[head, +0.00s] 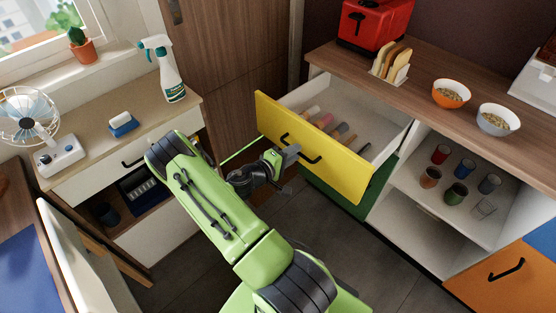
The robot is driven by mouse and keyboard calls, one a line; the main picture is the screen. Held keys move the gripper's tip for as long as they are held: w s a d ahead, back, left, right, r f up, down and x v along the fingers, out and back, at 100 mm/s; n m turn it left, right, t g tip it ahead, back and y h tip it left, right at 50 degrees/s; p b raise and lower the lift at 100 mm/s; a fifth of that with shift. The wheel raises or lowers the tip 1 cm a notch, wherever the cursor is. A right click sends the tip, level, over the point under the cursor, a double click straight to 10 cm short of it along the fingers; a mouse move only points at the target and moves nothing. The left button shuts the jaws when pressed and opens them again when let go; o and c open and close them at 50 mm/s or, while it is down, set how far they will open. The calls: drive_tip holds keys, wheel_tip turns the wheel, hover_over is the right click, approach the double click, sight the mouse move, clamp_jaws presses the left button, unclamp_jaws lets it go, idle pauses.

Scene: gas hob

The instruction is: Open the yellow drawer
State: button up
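The yellow drawer (335,172) stands pulled well out of the cabinet on the right, with its inside showing. Several small items with handles lie in it. Its black bar handle (314,160) is on the yellow front, partly hidden by my gripper. My gripper (291,157) is right at the left part of that handle, in front of the drawer face. The fingers are small and dark here, and I cannot tell whether they are closed around the handle or only beside it.
A green drawer front (345,205) is below the yellow one. Open shelves with several cups and an orange front (500,268) are to the right. The counter above holds a red toaster (374,22), a bread rack and two bowls. Dark floor (385,265) is free in front.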

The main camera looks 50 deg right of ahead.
drive_tip(key=p+v, duration=0.2)
drive_tip(key=v, duration=1.1)
drive_tip(key=shift+a+r, duration=0.15)
drive_tip(key=shift+a, duration=0.25)
drive_tip(key=shift+w, duration=0.1)
drive_tip(key=s+a+r+t+y+p, duration=0.2)
drive_tip(key=a+r+y, duration=0.3)
drive_tip(key=r, duration=0.6)
drive_tip(key=s+a+r+n+t+y+p, duration=0.1)
drive_tip(key=s+a+r+t+y+p, duration=0.2)
drive_tip(key=a+r, duration=0.7)
drive_tip(key=s+a+r+t+y+p, duration=0.3)
drive_tip(key=s+a+r+y+p, duration=0.2)
drive_tip(key=r, duration=0.8)
drive_tip(key=a+y+p, duration=0.1)
drive_tip(key=a+y, duration=0.1)
drive_tip(key=shift+s+a+r+n+y, duration=0.2)
drive_tip(key=shift+a+r+n+y, duration=0.1)
drive_tip(key=shift+r+n, duration=0.1)
